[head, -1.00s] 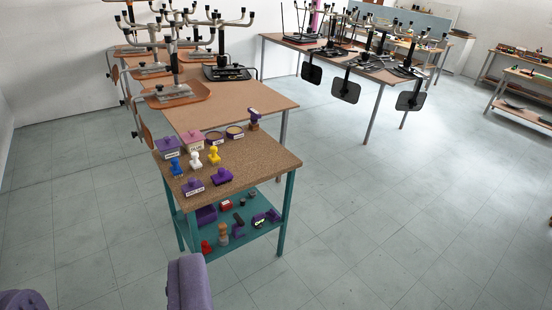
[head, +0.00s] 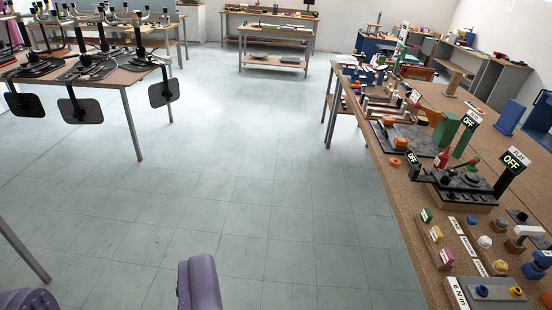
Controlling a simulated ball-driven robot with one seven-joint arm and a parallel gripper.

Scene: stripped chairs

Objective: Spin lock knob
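Two purple parts of my gripper (head: 114,283) show at the bottom left, far apart with only floor between them; it looks open and empty. It is well away from the benches. I cannot tell which part is the lock knob. Small knobs stand at the near end of the long brown bench (head: 405,200) on the right: a white knob (head: 484,241), a yellow knob (head: 501,266), and a plate (head: 482,293) with blue and yellow knobs. Labels beside them are too small to read surely.
Devices with "OFF" signs (head: 514,160) stand along the right bench. A table (head: 125,79) with black chair bases (head: 83,68) is at the left. Another bench (head: 275,62) is at the back. The floor (head: 230,170) between is clear.

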